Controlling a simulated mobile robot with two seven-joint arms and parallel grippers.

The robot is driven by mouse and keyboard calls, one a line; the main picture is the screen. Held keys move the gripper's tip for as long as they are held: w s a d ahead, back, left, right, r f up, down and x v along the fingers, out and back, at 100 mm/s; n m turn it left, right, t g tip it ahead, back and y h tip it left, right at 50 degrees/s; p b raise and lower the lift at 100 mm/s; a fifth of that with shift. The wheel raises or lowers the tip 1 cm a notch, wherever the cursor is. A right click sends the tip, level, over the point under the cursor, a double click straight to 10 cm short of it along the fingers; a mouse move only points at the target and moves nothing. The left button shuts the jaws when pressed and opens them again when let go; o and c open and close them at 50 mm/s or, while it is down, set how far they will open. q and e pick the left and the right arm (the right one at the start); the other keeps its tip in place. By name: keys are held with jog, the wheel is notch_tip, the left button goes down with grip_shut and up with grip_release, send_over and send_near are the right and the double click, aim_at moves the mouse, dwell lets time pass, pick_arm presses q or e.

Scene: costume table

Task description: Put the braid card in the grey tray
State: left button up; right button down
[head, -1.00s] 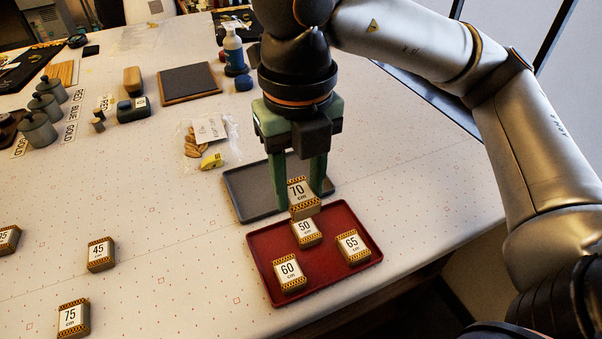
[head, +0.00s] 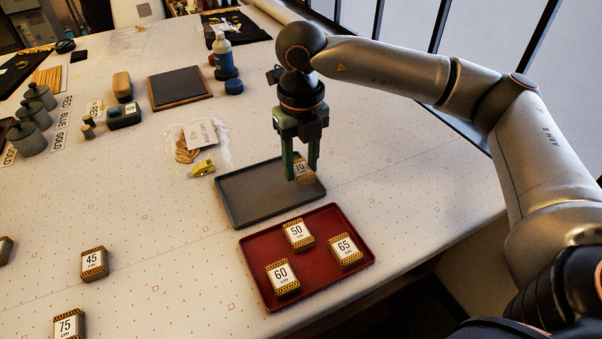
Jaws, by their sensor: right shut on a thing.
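The braid card marked 70 (head: 301,168) is between the fingers of my right gripper (head: 302,174), which is shut on it. The near finger hides part of the card. The card shows over the right end of the grey tray (head: 237,207); I cannot tell whether it touches the tray floor. The rest of the grey tray is empty. My left gripper is not in view.
The red tray (head: 300,262) lies just in front, holding cards marked 50 (head: 297,234), 60 (head: 283,277) and 65 (head: 345,250). Cards 45 (head: 94,263) and 75 (head: 69,326) lie at left. A clear bag (head: 190,150) and yellow item (head: 203,167) lie behind the grey tray.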

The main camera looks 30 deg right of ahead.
aim_at(301, 166)
jog(key=shift+w+d+f, duration=0.1)
jog(key=shift+w+f, duration=0.05)
jog(key=shift+f, duration=0.85)
jog(key=shift+w+d+f, duration=0.1)
jog(key=shift+w+f, duration=0.05)
jog(key=shift+f, duration=0.8)
jog(key=shift+f, duration=0.2)
jog(key=c, duration=0.7)
grip_release()
jog(key=shift+r, duration=0.1)
notch_tip(301, 166, up, 12)
jog(key=shift+r, duration=0.15)
